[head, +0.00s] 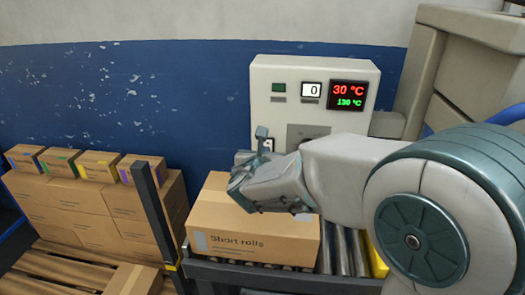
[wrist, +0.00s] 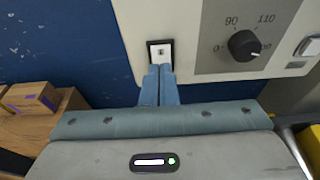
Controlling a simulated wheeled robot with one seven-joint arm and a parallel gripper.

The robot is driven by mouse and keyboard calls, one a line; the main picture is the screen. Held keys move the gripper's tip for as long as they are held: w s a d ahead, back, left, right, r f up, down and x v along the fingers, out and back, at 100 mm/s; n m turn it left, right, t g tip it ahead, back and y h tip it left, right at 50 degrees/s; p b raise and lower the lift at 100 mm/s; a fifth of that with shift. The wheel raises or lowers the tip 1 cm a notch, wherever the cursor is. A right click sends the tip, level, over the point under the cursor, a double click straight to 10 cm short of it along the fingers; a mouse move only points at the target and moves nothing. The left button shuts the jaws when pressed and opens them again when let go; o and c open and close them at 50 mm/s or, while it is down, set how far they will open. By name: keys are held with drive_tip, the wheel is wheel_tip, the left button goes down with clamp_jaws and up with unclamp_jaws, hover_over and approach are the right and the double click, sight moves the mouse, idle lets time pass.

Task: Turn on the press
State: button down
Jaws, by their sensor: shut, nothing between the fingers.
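The press's pale control panel (head: 265,75) stands against the blue wall. A small white switch in a black frame (wrist: 160,49) is at the panel's lower left. My gripper (wrist: 160,75) is shut and empty, its blue fingertips just below the switch in the wrist view; I cannot tell whether they touch it. In the head view my gripper (head: 262,133) partly covers that corner of the panel.
A black dial (wrist: 244,46) is right of the switch, with a grey button (wrist: 310,46) farther right. A "Short rolls" box (head: 250,238) sits on the rollers (head: 345,250) below my arm. Stacked boxes (head: 85,208) and a dark post (head: 154,212) stand left.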

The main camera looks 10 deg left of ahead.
drive_tip(key=r+v, duration=0.2)
drive_tip(key=v, duration=0.8)
drive_tip(key=shift+p, duration=0.4)
drive_tip(key=shift+w+d, duration=0.15)
drive_tip(key=s+d+m+g+h+p, duration=0.2)
drive_tip(key=d+m+g+h+p, duration=0.35)
drive_tip(key=d+m, duration=1.3)
drive_tip(key=s+d+f+m+g+y+p, duration=0.1)
drive_tip(key=s+d+m+g+y, duration=0.1)
drive_tip(key=s+m, duration=0.5)
drive_tip(key=s+d+f+m+g+y+p, duration=0.1)
drive_tip(key=s+d+m+g, duration=0.4)
drive_tip(key=m, duration=0.7)
drive_tip(key=s+d+y+p, duration=0.1)
drive_tip(key=s+d, duration=0.1)
drive_tip(key=shift+s+d, duration=0.25)
